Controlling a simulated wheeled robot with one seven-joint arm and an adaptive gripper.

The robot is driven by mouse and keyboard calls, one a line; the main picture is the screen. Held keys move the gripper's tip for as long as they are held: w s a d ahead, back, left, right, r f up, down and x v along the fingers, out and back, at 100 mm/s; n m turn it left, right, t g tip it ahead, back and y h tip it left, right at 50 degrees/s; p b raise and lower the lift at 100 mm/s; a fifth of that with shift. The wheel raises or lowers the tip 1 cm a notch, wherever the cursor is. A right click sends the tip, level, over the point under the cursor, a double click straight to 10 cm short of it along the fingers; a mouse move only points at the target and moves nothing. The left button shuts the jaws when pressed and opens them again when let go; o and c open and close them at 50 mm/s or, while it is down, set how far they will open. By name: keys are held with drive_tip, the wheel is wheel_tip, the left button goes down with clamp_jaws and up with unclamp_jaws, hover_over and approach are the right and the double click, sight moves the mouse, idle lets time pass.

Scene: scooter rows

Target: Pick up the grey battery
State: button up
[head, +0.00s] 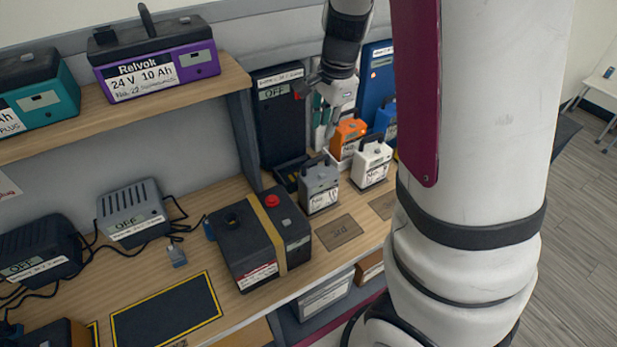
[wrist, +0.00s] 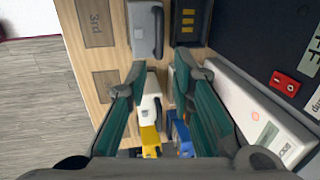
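The grey battery (head: 319,187) stands upright on the wooden bench, with a dark handle on top and a white label on its front. In the wrist view the grey battery (wrist: 145,30) is at the top, beyond my fingertips. My gripper (head: 326,122) hangs above and behind the batteries, near the dark wall chargers. In the wrist view my gripper (wrist: 160,72) has its two green-and-grey fingers spread apart with nothing held between them. The grey battery is apart from the fingers.
A white battery (head: 371,164), an orange battery (head: 349,134) and a blue one (head: 386,119) stand close by. A black box with a yellow strap (head: 262,240) is to the left. A dark charger (head: 279,125) stands behind. A marked patch (head: 339,232) in front is bare.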

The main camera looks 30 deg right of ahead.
sight(316, 158)
drive_tip(key=f, duration=0.2)
drive_tip(key=w+f+b, duration=0.1)
drive_tip(key=f, duration=0.4)
drive_tip(key=shift+w+f+b, duration=0.25)
drive_tip(key=shift+f+b, duration=0.1)
drive_tip(key=shift+f, duration=0.05)
drive_tip(key=shift+w+a+f+b, duration=0.1)
drive_tip(key=shift+w+f+b, duration=0.05)
drive_tip(key=shift+f, duration=0.75)
drive_tip(key=shift+w+a+f+b, duration=0.1)
drive_tip(key=shift+w+a+f, duration=0.1)
drive_tip(key=shift+f, duration=0.65)
drive_tip(key=shift+w+a+f+b, duration=0.1)
drive_tip(key=shift+w+f+b, duration=0.05)
drive_tip(key=shift+f, duration=0.75)
clamp_jaws()
drive_tip(key=shift+r, duration=0.1)
